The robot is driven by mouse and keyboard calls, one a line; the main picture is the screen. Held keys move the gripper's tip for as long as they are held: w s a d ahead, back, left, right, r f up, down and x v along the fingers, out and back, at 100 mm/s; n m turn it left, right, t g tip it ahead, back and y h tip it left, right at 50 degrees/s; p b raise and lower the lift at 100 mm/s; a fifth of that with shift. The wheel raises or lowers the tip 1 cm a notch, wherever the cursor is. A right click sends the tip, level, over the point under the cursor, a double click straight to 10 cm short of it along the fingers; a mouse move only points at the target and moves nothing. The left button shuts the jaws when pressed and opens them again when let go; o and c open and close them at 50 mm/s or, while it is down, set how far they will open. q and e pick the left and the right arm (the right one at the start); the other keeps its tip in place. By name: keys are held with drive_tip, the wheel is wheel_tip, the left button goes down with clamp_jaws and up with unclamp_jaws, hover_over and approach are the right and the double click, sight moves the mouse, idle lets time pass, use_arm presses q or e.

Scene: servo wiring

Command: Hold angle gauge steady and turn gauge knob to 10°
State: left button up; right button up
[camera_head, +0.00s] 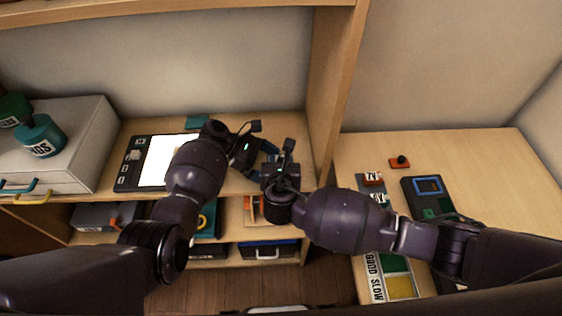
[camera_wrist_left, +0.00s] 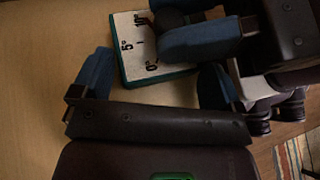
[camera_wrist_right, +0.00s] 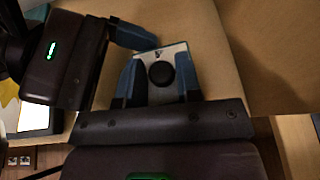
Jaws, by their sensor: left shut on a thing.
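In the head view my left gripper (camera_head: 266,148) and right gripper (camera_head: 280,160) are close together and hide the gauge.
A tablet with a bright screen (camera_head: 155,160) lies left of the grippers. A grey cabinet (camera_head: 84,140) with bottles stands further left. A wooden upright (camera_head: 331,90) rises on the right. Beyond it a side table holds labelled blocks (camera_head: 372,179) and a dark device (camera_head: 422,186).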

drive_tip(key=o, duration=0.3)
drive_tip(key=v, duration=1.2)
use_arm(q)
drive_tip(key=o, duration=0.4)
